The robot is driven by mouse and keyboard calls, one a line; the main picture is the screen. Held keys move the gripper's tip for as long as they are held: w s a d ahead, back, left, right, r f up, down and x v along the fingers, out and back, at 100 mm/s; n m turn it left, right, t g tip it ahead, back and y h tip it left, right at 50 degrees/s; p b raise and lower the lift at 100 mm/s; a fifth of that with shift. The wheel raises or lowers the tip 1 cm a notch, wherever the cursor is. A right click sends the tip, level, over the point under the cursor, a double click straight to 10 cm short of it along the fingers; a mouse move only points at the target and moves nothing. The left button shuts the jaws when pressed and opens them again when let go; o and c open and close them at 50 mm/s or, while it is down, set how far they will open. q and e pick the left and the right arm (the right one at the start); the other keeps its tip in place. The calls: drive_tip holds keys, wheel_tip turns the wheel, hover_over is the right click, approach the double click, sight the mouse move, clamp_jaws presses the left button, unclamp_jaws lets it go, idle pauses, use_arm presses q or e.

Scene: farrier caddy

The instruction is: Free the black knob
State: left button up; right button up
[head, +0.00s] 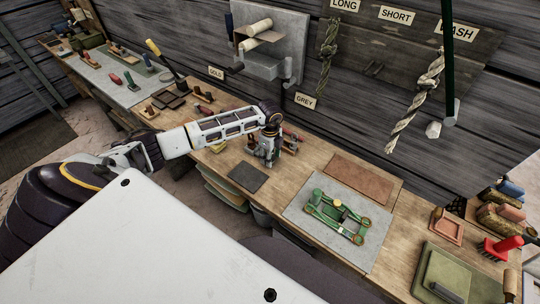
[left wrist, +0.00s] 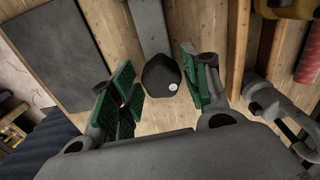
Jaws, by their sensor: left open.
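The black knob (left wrist: 162,76), a dark faceted lump with a small white dot, shows in the left wrist view at the end of a grey bar (left wrist: 150,28). My left gripper (left wrist: 158,68) is open, with its green-padded fingers on either side of the knob and visible gaps between pads and knob. In the head view my left gripper (head: 267,155) points down at the bench beside a wooden caddy (head: 290,144); the knob is hidden there behind the gripper. My right gripper is in neither view.
A dark mat (head: 248,177) lies on the bench in front of the gripper. A green metal fixture (head: 337,215) rests on a grey mat to the right. A grey hooked part (left wrist: 262,92) stands close to the right finger in the left wrist view.

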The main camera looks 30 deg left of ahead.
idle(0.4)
use_arm(q)
drive_tip(key=shift+m+b, duration=0.7)
drive_tip(key=shift+m, duration=1.4)
drive_tip(key=c, duration=1)
drive_tip(key=shift+c, duration=0.2)
drive_tip(key=shift+s+n+p, duration=0.1)
drive_tip(key=shift+n+p, duration=0.85)
drive_tip(key=shift+n, duration=1.25)
drive_tip(key=shift+f, duration=0.15)
